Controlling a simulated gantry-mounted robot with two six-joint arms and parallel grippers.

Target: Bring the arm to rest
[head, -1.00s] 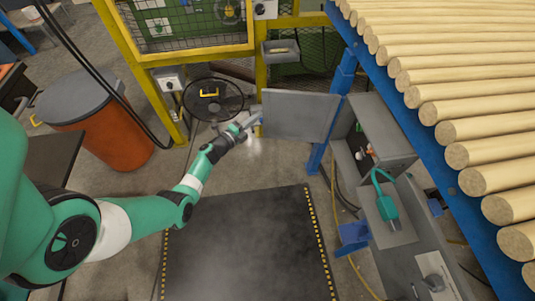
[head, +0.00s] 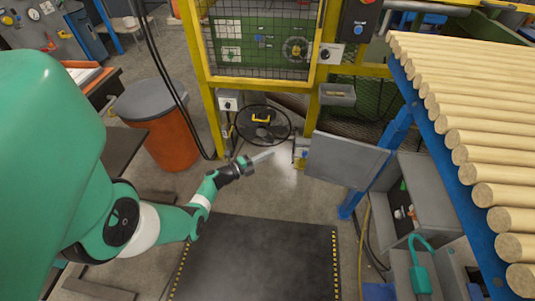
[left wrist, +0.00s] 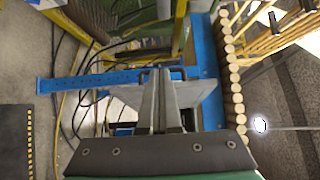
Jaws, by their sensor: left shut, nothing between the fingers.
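My left gripper (head: 264,156) is at the end of the green arm that comes in from the left in the head view. It is shut and holds nothing. It is in the air to the left of a grey hinged door (head: 345,160), with a visible gap between them in the picture. In the left wrist view the two grey fingers (left wrist: 161,100) lie side by side, pressed together. My right gripper does not show.
The door stands open on a grey cabinet (head: 415,190). A teal padlock (head: 420,279) is in front. A blue-framed rack of wooden rods (head: 470,120) is at right. A yellow machine frame (head: 208,90) is behind, an orange bin (head: 168,140) at left, a dark mat (head: 255,265) below.

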